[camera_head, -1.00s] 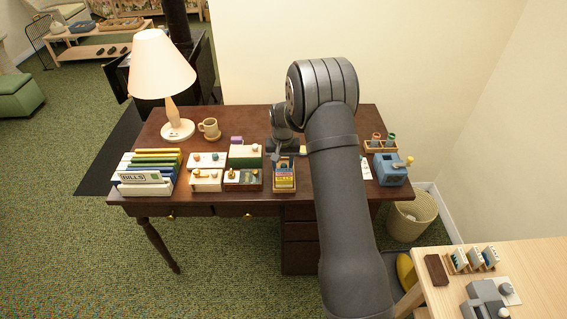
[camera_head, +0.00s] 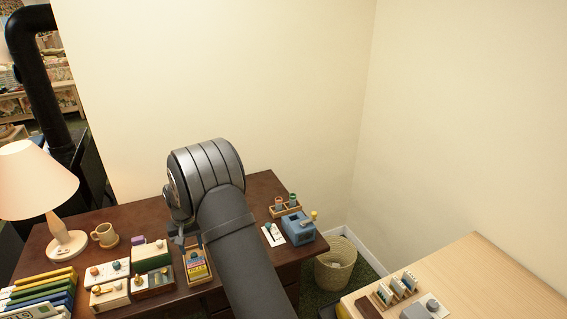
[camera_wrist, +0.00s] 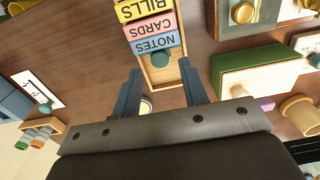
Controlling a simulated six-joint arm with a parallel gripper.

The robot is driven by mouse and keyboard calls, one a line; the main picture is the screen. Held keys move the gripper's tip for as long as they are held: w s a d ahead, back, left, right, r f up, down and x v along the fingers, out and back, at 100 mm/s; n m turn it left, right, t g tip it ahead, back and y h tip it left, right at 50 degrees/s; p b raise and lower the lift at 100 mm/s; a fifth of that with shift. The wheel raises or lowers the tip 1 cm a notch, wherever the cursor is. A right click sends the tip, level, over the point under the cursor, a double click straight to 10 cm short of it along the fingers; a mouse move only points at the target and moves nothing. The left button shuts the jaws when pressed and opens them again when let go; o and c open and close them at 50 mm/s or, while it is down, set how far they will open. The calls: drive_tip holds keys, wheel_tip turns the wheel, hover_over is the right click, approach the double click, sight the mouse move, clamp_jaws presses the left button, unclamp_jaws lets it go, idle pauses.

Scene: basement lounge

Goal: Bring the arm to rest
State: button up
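My arm reaches over the dark wooden desk (camera_head: 140,220) in the head view, its large grey joint above the desk's middle. My gripper (camera_wrist: 161,80) shows in the wrist view, with its two blue-grey fingers wide apart and nothing held between them. Just beyond the fingertips is a small wooden tray (camera_wrist: 160,79) with blocks labelled BILLS, CARDS and NOTES and a teal knob. The same tray (camera_head: 197,280) stands left of my forearm in the head view. The arm hides most of the gripper there.
A lamp (camera_head: 62,240), a mug (camera_head: 104,236), small knobbed boxes (camera_head: 108,272) and upright folders (camera_head: 40,292) fill the desk's left. A bottle rack (camera_head: 285,209) and a blue device (camera_head: 300,229) stand right. A basket (camera_head: 335,265) and light table (camera_head: 490,280) lie beyond.

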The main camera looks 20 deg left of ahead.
drive_tip(key=shift+f, duration=1.95)
drive_tip(key=shift+o, duration=0.2)
drive_tip(key=o, duration=1.3)
drive_tip(key=s+d+r+n+t+y, duration=0.15)
drive_tip(key=s+r+n, duration=0.25)
drive_tip(key=r+n, duration=0.45)
drive_tip(key=s+d+r+n+t, duration=0.1)
drive_tip(key=s+r+n+t, duration=0.25)
drive_tip(key=r+n, duration=0.5)
approach(194, 254)
drive_tip(key=shift+a+f+n+g, duration=0.15)
drive_tip(key=shift+f+n+g, duration=0.15)
drive_tip(key=shift+f, duration=0.25)
drive_tip(key=v, duration=1)
drive_tip(key=shift+a, duration=0.1)
